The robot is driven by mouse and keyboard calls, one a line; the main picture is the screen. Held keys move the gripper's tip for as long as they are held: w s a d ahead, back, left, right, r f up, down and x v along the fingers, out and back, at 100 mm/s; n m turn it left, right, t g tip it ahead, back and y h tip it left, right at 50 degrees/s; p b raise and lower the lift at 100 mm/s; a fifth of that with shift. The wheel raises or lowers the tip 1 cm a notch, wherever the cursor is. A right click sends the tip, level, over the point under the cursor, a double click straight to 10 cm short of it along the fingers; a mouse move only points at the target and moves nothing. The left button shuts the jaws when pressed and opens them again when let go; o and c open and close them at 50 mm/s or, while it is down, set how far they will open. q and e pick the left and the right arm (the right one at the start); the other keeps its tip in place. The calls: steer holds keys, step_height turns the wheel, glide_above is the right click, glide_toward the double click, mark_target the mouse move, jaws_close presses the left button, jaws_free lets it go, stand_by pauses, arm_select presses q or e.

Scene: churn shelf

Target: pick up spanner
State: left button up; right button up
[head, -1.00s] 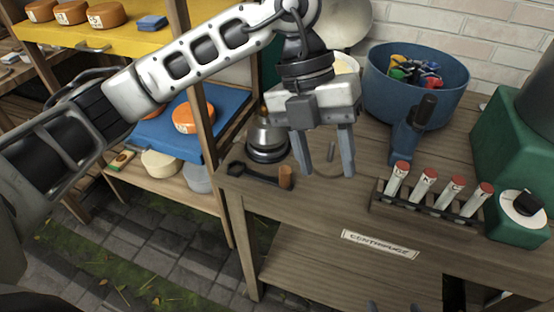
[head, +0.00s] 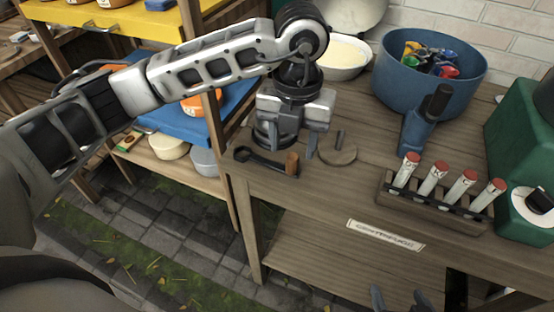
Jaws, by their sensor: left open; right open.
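The spanner (head: 262,159), dark with a brown wooden end, lies on the wooden bench near its front left edge. My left gripper (head: 291,149) is open and points down just behind the spanner's brown end. Its fingers look empty, and I cannot tell how high above the bench they are. My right gripper (head: 399,301) shows only its fingertips at the bottom edge, open and apart from the spanner.
A round wooden lid (head: 338,153) with a peg lies right of my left gripper. A tube rack (head: 432,206), a blue tool (head: 418,128), a blue tub (head: 425,88) and a green machine (head: 515,150) stand further right. A pale bowl (head: 343,70) is behind.

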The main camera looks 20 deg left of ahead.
mark_target(293, 155)
arm_select(q)
step_height(293, 155, down, 5)
steer(key=shift+r+p, duration=0.1)
steer(key=shift+p, duration=0.25)
steer(key=c, duration=1)
steer(key=shift+r, duration=0.15)
